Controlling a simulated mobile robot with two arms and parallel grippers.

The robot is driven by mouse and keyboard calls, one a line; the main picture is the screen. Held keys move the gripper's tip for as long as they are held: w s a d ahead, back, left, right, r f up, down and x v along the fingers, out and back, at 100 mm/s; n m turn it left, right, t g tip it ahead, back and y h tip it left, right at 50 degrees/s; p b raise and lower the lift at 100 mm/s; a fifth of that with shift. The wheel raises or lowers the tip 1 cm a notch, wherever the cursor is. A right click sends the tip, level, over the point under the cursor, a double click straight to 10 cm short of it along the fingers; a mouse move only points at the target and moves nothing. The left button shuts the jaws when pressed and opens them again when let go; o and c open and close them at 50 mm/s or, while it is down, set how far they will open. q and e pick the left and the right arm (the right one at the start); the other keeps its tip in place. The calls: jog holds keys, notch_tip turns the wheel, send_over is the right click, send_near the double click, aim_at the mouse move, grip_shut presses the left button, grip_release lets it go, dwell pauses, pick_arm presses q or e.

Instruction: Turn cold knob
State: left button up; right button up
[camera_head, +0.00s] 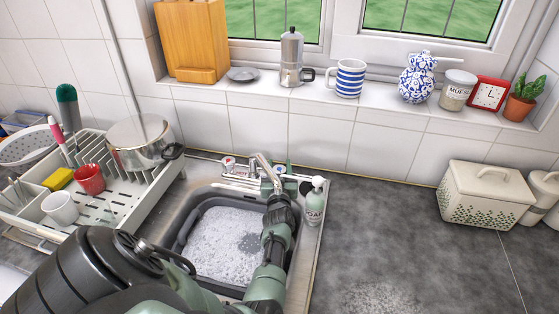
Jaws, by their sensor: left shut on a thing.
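The faucet (262,160) stands at the back of the sink, with its spout slanting over the basin. The left knob (228,163), with a red mark, is in plain view on the left of the faucet base. My left gripper (278,180) is at the right side of the faucet, where the cold knob stands. It is shut on the cold knob, which it mostly hides. How far the knob is turned cannot be told. My right gripper is not in view.
The sink holds a grey tub (187,224) of foamy water. A soap bottle (314,202) stands close on the right of my left gripper. A dish rack (115,212) with a pot (140,142) and cups is at left. The counter at right is mostly clear.

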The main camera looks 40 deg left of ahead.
pick_arm(q)
jog(key=o, duration=1.4)
jog(key=shift+m, duration=0.3)
